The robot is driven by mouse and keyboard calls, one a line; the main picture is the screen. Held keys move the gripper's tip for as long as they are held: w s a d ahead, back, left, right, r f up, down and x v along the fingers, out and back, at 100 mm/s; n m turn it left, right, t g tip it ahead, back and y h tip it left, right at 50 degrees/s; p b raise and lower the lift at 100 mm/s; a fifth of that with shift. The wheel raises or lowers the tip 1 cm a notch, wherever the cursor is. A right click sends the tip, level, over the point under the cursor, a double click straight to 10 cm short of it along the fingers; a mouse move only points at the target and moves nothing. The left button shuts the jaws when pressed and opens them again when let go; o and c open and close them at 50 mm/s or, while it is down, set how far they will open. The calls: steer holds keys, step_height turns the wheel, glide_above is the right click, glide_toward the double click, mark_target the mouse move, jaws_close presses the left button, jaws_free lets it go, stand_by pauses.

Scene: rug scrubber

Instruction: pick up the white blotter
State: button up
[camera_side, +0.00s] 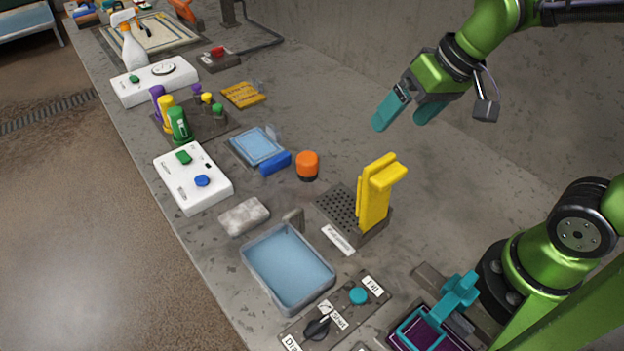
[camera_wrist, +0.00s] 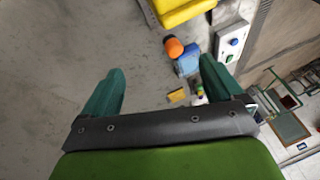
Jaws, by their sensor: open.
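A mottled whitish block (camera_side: 244,216), which looks like the white blotter, lies flat on the bench. It sits between the white button box and the blue tray in the side view. I cannot make it out in the wrist view. My gripper (camera_side: 406,114) is raised over the back right of the bench, well apart from the block. Its teal fingers are spread with nothing between them, as the wrist view (camera_wrist: 160,92) also shows.
A tall yellow tool (camera_side: 376,192) stands on a perforated base. An orange-topped cylinder (camera_side: 307,165) and a blue block (camera_side: 276,164) stand near the middle. The water-blue tray (camera_side: 288,265) and white button box (camera_side: 193,178) flank the block. Bench right of the cylinder is clear.

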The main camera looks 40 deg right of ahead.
steer(key=w+a+f+n+g, duration=0.2)
steer(key=w+a+n, duration=0.2)
steer(key=w, duration=0.2)
steer(key=n+g+y, duration=0.2)
steer(key=n+g, duration=0.1)
steer(key=n, duration=1.3)
glide_toward(244, 213)
steer(key=x, duration=0.3)
steer(key=shift+d+f, duration=0.1)
steer(key=shift+f, duration=0.15)
steer(key=shift+a+x, duration=0.2)
steer(key=shift+x, duration=2.4)
steer(key=shift+c, duration=0.4)
steer(key=c, duration=1)
